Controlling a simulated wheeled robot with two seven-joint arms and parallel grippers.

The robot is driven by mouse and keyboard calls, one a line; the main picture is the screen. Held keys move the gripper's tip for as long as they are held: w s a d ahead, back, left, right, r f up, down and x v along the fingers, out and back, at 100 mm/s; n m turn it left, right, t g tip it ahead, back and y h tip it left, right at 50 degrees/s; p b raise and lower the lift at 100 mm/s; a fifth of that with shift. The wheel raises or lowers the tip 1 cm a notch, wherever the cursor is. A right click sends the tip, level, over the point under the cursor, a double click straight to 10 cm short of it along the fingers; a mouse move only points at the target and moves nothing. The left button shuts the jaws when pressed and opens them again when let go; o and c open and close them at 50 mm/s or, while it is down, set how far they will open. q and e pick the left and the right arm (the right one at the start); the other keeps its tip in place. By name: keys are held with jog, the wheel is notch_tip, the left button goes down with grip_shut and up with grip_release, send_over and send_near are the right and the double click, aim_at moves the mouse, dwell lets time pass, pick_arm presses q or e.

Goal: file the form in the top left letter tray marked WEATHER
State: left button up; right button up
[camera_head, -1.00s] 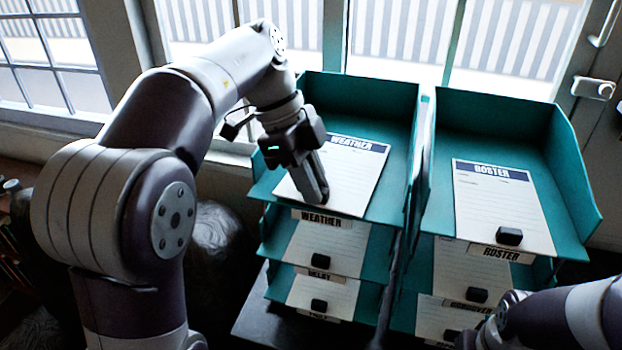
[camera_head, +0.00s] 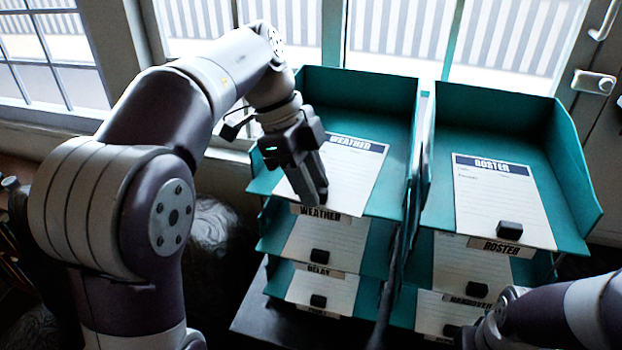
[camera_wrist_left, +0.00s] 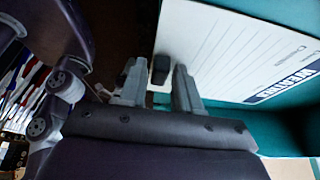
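The form, a white lined sheet with a blue WEATHER header (camera_head: 352,172), lies in the teal top left tray (camera_head: 392,190), whose front label reads WEATHER (camera_head: 318,211). My left gripper (camera_head: 318,192) is over the form's front edge, fingers pointing down. In the left wrist view the fingers (camera_wrist_left: 159,85) stand apart with the form's small black block (camera_wrist_left: 161,69) between or just beyond the tips. The form (camera_wrist_left: 225,50) lies past them; gaps beside the block look narrow. My right arm shows at lower right; its gripper cannot be made out.
The right stack's top tray (camera_head: 575,195) holds a ROSTER form (camera_head: 500,195) with a black block. Lower trays in both stacks hold similar forms, including one under a DELAY label (camera_head: 318,270). A narrow gap separates the stacks. Windows stand close behind.

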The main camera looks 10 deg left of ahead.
pick_arm(q)
jog(key=shift+o, duration=0.6)
jog(key=shift+r, duration=0.1)
